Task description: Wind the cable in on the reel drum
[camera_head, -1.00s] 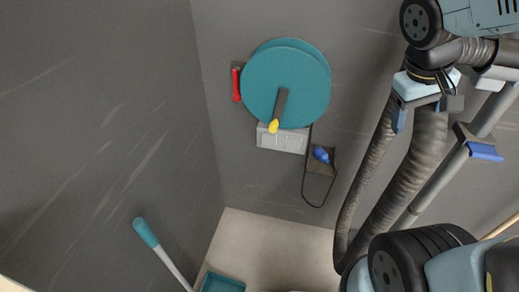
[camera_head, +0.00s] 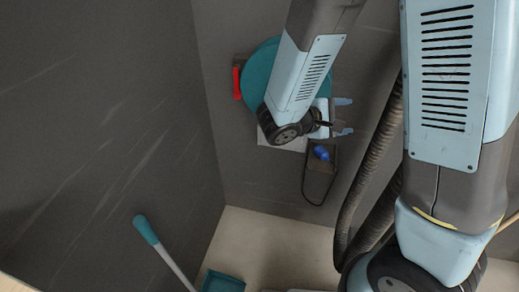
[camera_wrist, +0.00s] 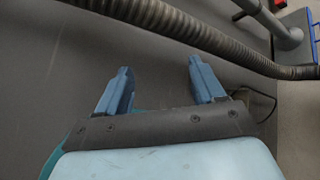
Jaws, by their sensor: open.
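The teal reel drum (camera_head: 258,70) is mounted on the grey wall, partly covered by my arm in the head view. A sliver of teal shows at lower left in the wrist view (camera_wrist: 48,160). My gripper (camera_head: 345,116) is open and empty, pointing right, beside the drum's lower right. Its two blue fingers stand apart in the wrist view (camera_wrist: 159,68). The dark cable (camera_head: 306,192) hangs in a loop below the drum, near a blue plug (camera_head: 321,152). The drum's crank and yellow knob are hidden behind my arm.
A red handle (camera_head: 237,84) sits left of the drum. A ribbed hose (camera_head: 372,165) runs down right of the gripper and crosses the top of the wrist view (camera_wrist: 190,35). A teal-ended pole (camera_head: 146,230) and a teal dustpan (camera_head: 222,282) are at lower left.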

